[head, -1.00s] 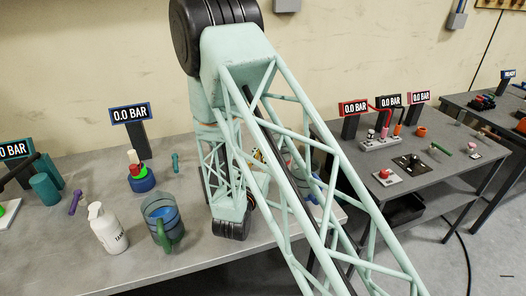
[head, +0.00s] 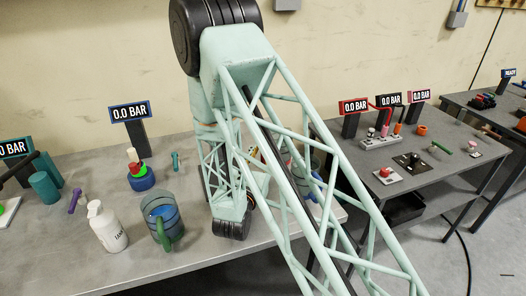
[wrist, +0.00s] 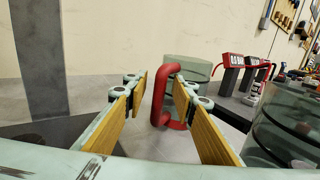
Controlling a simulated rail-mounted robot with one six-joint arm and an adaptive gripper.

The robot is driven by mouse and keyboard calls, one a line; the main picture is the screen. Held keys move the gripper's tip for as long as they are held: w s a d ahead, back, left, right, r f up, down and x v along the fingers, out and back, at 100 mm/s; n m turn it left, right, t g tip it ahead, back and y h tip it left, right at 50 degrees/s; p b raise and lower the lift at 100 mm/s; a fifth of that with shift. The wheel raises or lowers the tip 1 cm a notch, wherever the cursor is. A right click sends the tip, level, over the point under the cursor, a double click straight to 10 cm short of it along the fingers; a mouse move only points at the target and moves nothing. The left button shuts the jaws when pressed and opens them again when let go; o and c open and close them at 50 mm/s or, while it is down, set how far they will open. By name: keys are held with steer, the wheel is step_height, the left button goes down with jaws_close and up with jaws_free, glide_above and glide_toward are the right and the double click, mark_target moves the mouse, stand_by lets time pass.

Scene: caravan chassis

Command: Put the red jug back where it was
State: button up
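In the wrist view the red jug's handle (wrist: 160,97) stands upright between the tips of my gripper (wrist: 161,86). The jug's clear, greenish body (wrist: 196,68) is just beyond it, partly hidden by the handle and right finger. The fingers are spread apart, with wooden-looking pads on either side of the handle. The right tip is very near the handle, and I cannot tell if it touches. In the head view my arm covers the gripper, and I cannot make out the red handle.
A second clear vessel (wrist: 293,125) is close to the right finger in the wrist view. In the head view, a green-handled jug (head: 158,214) and white bottle (head: 107,227) stand left of my arm, near the bench's front. Pressure displays (head: 130,112) stand behind.

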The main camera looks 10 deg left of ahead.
steer(key=shift+s, duration=0.15)
steer(key=shift+s+a, duration=0.25)
steer(key=shift+s, duration=1.7)
steer(key=shift+s+a, duration=0.25)
steer(key=shift+s, duration=1.65)
steer(key=shift+s+a, duration=0.25)
steer(key=shift+s, duration=1.7)
